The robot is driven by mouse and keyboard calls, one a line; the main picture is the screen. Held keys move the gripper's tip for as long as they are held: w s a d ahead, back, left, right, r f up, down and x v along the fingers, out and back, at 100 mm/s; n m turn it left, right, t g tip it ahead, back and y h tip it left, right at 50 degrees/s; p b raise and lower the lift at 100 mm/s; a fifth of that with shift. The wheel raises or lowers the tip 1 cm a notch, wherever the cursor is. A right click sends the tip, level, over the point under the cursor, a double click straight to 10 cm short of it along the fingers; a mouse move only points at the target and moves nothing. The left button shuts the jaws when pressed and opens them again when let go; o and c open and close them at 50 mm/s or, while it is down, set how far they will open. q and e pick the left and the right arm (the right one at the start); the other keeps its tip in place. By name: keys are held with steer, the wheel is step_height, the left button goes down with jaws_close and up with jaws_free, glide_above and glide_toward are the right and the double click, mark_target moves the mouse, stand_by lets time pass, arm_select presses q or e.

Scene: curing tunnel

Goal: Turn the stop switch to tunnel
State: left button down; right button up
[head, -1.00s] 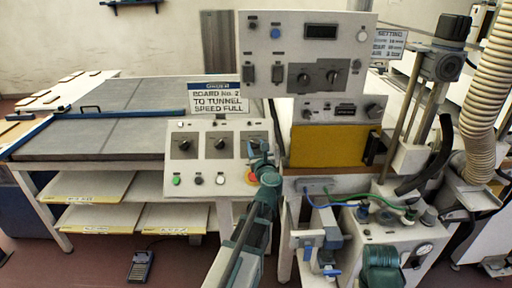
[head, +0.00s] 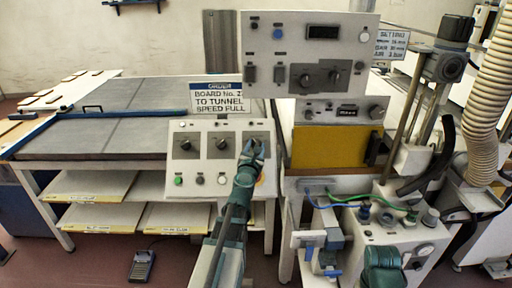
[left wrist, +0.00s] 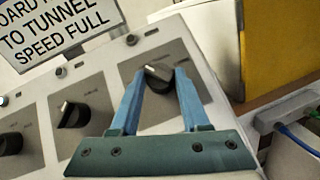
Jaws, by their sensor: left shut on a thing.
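A white sloped control panel (head: 207,183) carries three black rotary knobs in a row. My left gripper (head: 253,149) is at the rightmost knob and covers most of it in the head view. In the left wrist view that knob (left wrist: 158,74) is between the blue fingertips of my left gripper (left wrist: 159,80), which are shut on it. Its pale mark points up and left there. The middle knob (left wrist: 74,115) and left knob (left wrist: 10,144) stand free. The small panel labels are too blurred to read. My right gripper is not in view.
A sign (head: 217,97) reading "BOARD No. 2 TO TUNNEL SPEED FULL" stands behind the panel. A taller control box (head: 308,55) rises at the back right, above a yellow plate (head: 328,147). A green button (head: 179,181) and others line the panel's lower edge.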

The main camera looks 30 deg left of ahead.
arm_select(q)
steer(key=shift+a+r+m+h, duration=0.1)
steer(key=shift+a+m+h, duration=0.1)
steer(key=shift+m+h, duration=0.3)
steer(key=m+h, duration=0.1)
steer(key=m+h+p, duration=0.1)
steer(key=m, duration=0.1)
steer(key=shift+a+r, duration=0.15)
steer(key=shift+a, duration=0.1)
steer(key=m+h+p, duration=0.2)
steer(key=m, duration=0.1)
steer(key=shift+a+r+m+h, duration=0.15)
steer(key=shift+m+h, duration=0.15)
steer(key=shift+h, duration=0.1)
steer(key=m+g+h+p, duration=0.1)
steer(key=m+p, duration=0.1)
steer(key=m+g+h+p, duration=0.1)
steer(key=m+h+p, duration=0.1)
steer(key=m, duration=0.1)
steer(key=shift+w+a+r+g+h, duration=0.1)
steer(key=shift+w+a+g+h, duration=0.1)
steer(key=shift+g+h, duration=0.1)
steer(key=shift+s+m+g+h+p, duration=0.1)
steer(key=shift+m+g+h+p, duration=0.4)
steer(key=shift+m+p, duration=0.45)
steer(key=shift+m, duration=0.25)
steer(key=shift+c, duration=1.9)
jaws_free()
steer(key=shift+d, duration=0.1)
